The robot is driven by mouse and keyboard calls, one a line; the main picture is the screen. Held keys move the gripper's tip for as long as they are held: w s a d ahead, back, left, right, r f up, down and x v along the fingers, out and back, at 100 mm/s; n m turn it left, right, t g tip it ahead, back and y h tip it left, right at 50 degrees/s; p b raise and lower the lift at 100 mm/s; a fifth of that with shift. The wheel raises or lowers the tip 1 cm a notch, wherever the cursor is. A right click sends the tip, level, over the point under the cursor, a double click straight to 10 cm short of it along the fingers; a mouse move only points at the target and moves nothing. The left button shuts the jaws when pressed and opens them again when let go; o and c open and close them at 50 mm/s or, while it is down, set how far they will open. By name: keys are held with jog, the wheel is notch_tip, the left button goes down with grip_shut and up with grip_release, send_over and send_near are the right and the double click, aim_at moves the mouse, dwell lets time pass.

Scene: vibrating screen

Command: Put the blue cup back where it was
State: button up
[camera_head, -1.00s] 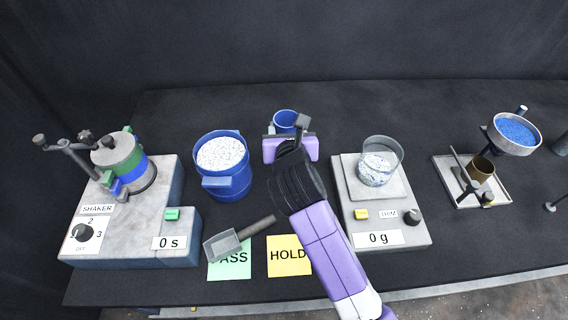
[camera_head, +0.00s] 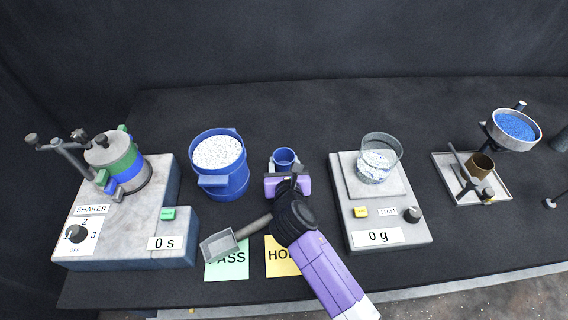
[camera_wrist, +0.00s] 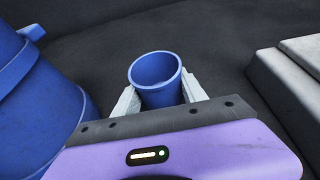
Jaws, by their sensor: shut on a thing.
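The blue cup (camera_head: 284,157) is small, upright and looks empty inside. It is in the middle of the table in the head view, between the large blue bucket and the scale. My gripper (camera_head: 285,172) is shut on the cup, with one pale finger on each side of it. In the wrist view the cup (camera_wrist: 156,75) stands between the fingertips of my gripper (camera_wrist: 160,103). I cannot tell whether the cup's base touches the table; its lower part is hidden by my gripper.
The blue bucket (camera_head: 219,182) of white grains is close on the left. The scale (camera_head: 388,222), reading 0 g, bears a glass beaker (camera_head: 381,165) on the right. A scoop (camera_head: 219,245) and the green PASS (camera_head: 226,268) and yellow HOLD (camera_head: 277,262) cards lie in front. Table behind the cup is clear.

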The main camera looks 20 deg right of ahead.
jog(key=shift+f, duration=0.15)
jog(key=o, duration=1.3)
jog(key=shift+o, duration=0.2)
jog(key=shift+r, duration=0.25)
jog(key=v, duration=1.2)
